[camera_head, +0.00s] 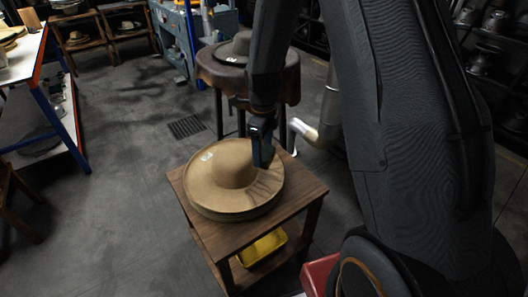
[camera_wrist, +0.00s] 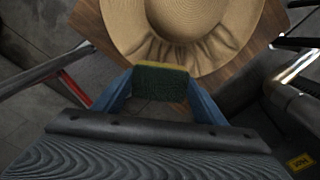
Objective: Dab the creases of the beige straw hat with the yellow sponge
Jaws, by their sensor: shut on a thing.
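The beige straw hat (camera_head: 222,171) lies brim down on top of a small stack of hats on a wooden stand. Its wrinkled brim also shows in the wrist view (camera_wrist: 183,45), with creases on the side towards my gripper. My gripper (camera_head: 263,158) is over the right part of the brim. In the wrist view my gripper (camera_wrist: 160,85) is shut on the yellow sponge (camera_wrist: 160,67), which has a dark green face. The sponge overlaps the near edge of the creased brim; I cannot tell whether they touch. The sponge is hidden in the head view.
The wooden stand (camera_head: 308,192) has a yellow tray (camera_head: 262,247) on its lower shelf. Behind it stands a round, brown-covered table (camera_head: 222,78) with another hat (camera_head: 236,50). A metal pipe (camera_head: 330,112) is close on the right.

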